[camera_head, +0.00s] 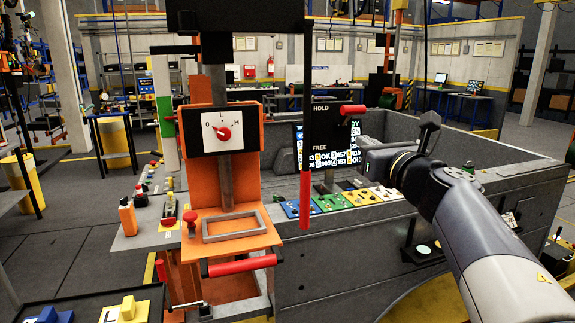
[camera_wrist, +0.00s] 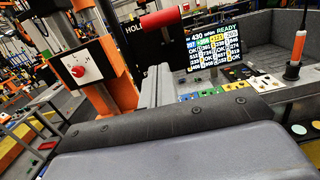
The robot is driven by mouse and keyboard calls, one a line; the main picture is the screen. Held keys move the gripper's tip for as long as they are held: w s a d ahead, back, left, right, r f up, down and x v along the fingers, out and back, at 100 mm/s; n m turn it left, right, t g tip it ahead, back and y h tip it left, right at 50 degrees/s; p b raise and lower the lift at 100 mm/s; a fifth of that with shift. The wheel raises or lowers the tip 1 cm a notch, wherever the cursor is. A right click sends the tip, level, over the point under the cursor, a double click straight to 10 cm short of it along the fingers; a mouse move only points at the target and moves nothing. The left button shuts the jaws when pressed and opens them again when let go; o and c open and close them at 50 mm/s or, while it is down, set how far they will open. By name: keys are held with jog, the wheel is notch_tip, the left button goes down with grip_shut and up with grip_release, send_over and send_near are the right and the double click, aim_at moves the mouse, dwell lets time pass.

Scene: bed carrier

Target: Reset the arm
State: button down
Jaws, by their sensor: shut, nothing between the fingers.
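My arm reaches in from the lower right of the head view. My gripper (camera_head: 376,166) is at its far end, dark and pointing left, beside the screen and over the coloured panels. It is shut and nothing shows in it. The red handle (camera_head: 353,109) by the HOLD and FREE labels is just above and left of it, apart from it. That red handle also shows at the top of the wrist view (camera_wrist: 161,18). The fingertips are hard to make out, and large grey and black parts of my own fill the bottom of the wrist view.
An orange stand (camera_head: 258,192) with a dial (camera_head: 222,132) and a lower red bar (camera_head: 242,265) stands left of the arm. A screen (camera_head: 334,145) and coloured switch panels (camera_head: 332,202) are close by. The grey carrier wall (camera_head: 480,157) lies behind the arm.

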jog(key=w+a+r+p, duration=0.2)
jog(key=w+r+p, duration=0.2)
jog(key=w+p, duration=0.2)
notch_tip(320, 180, down, 6)
jog(key=t+y+b, duration=0.1)
jog(key=t+b, duration=0.3)
jog(key=b, duration=0.8)
jog(key=shift+f, duration=0.2)
dwell(0.5)
